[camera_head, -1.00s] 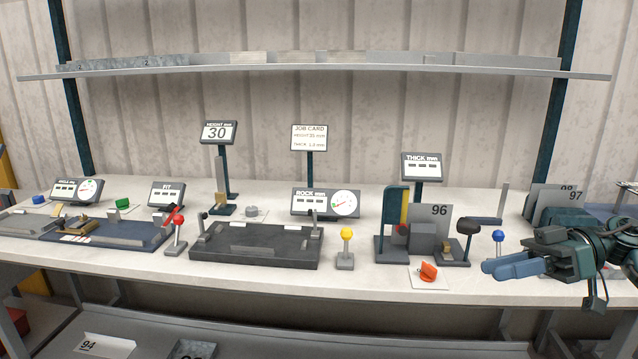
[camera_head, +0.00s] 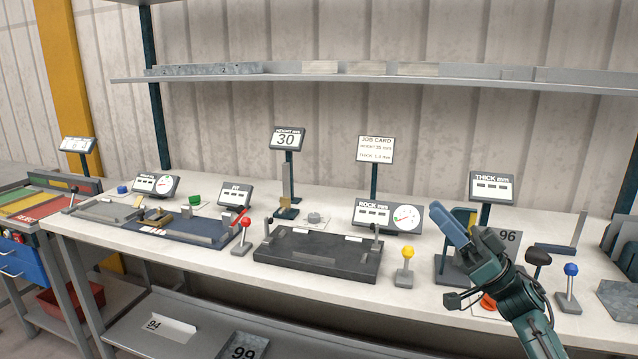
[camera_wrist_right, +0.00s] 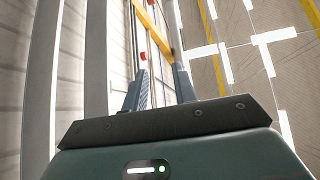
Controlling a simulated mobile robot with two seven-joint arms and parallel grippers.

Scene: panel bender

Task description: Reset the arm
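My right arm (camera_head: 528,318) comes in from the lower right of the head view, in front of the bench. My right gripper (camera_head: 449,223) is raised and points up and to the left, in front of the thickness station (camera_head: 447,268) and partly hiding it. In the right wrist view its two fingers (camera_wrist_right: 160,88) stand apart with nothing between them. My left gripper and arm are not in view.
The white bench (camera_head: 215,265) carries a dark fixture plate (camera_head: 318,255), a red-knobbed lever (camera_head: 245,224), a yellow-knobbed lever (camera_head: 407,253) and a blue-knobbed lever (camera_head: 571,270). A grey shelf (camera_head: 300,78) runs above. A cart (camera_head: 38,205) stands at left.

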